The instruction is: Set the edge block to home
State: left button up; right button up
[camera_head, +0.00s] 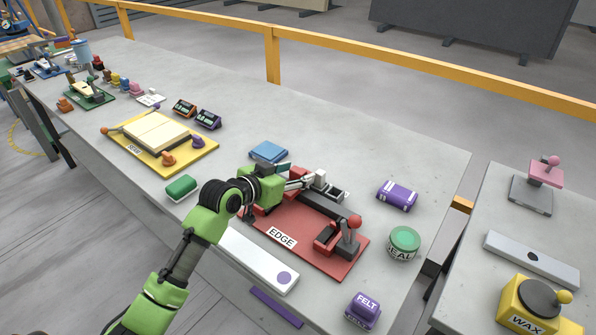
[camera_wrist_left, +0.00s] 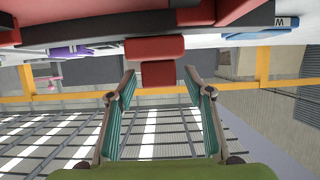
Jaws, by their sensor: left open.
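The red EDGE fixture (camera_head: 318,247) lies on the stone slab, with a dark rail along its back and a lever with a red ball (camera_head: 355,221) at its right end. My left gripper (camera_head: 303,182) is over the back left part of the fixture, near a small pale grey block (camera_head: 320,176). In the left wrist view my left gripper (camera_wrist_left: 160,72) is open, and a red block (camera_wrist_left: 154,48) is just beyond and between its fingertips. I cannot tell whether it touches them. My arm hides the fixture's left part. The right gripper is out of view.
A white bar (camera_head: 258,258) with a purple dot lies in front of the fixture. A blue block (camera_head: 268,151) sits behind, a green block (camera_head: 181,187) left, and a purple block (camera_head: 397,195) and green round tin (camera_head: 404,243) right. A purple FELT block (camera_head: 363,309) is near the front edge.

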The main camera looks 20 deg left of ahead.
pick_arm(q)
jog(key=shift+w+d+f, duration=0.25)
jog(key=shift+w, duration=0.35)
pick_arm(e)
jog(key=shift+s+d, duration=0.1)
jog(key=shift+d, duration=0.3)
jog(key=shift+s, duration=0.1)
